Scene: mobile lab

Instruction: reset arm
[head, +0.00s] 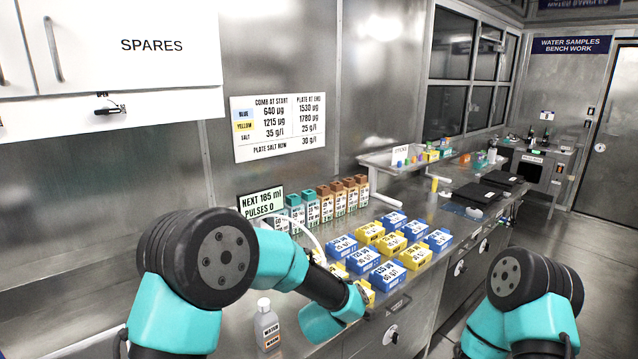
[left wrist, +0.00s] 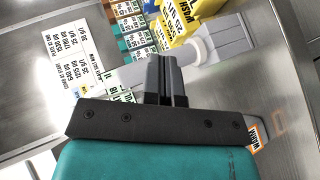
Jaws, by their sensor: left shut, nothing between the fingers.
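My left arm (head: 225,255) reaches in from the left over the bench, and its gripper is hidden behind the arm in the head view. In the left wrist view my left gripper (left wrist: 166,62) has its two dark fingers together, with nothing between them. A pale grey bar with a white round part (left wrist: 200,48) shows just beyond the fingertips; I cannot tell whether they touch. My right arm (head: 525,300) is at the lower right, and its gripper is out of view.
Blue and yellow labelled boxes (head: 391,244) stand in rows on the bench. Several brown- and teal-topped cartons (head: 325,203) line the wall beside a "NEXT 185 ml" sign (head: 262,202). A raised shelf (head: 400,168) lies farther back.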

